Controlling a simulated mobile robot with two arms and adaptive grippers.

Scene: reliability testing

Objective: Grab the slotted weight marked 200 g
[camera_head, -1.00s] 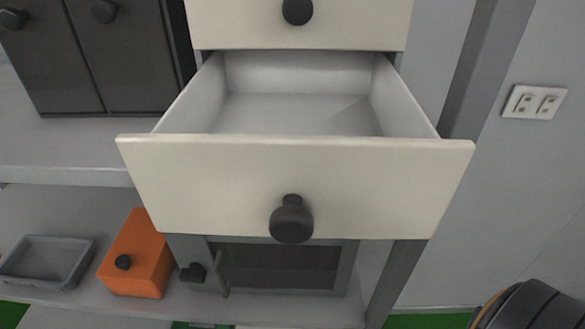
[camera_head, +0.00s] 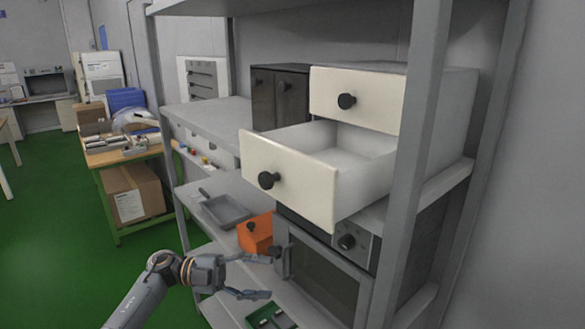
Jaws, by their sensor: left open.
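No slotted weight marked 200 g can be made out in the head view. A cream drawer (camera_head: 287,181) with a black knob is pulled open from the rack, and the visible part of its inside is empty. My left gripper (camera_head: 268,276) is open and empty, low in front of the rack, below the drawer and in front of the oven. My right gripper is not in view.
The grey rack holds a dark cabinet (camera_head: 279,101), a closed upper drawer (camera_head: 372,104), a grey tray (camera_head: 224,211), an orange box (camera_head: 254,235) and an oven (camera_head: 320,285). A green tray (camera_head: 270,317) lies low. A cluttered table (camera_head: 118,156) stands left; green floor (camera_head: 45,245) is clear.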

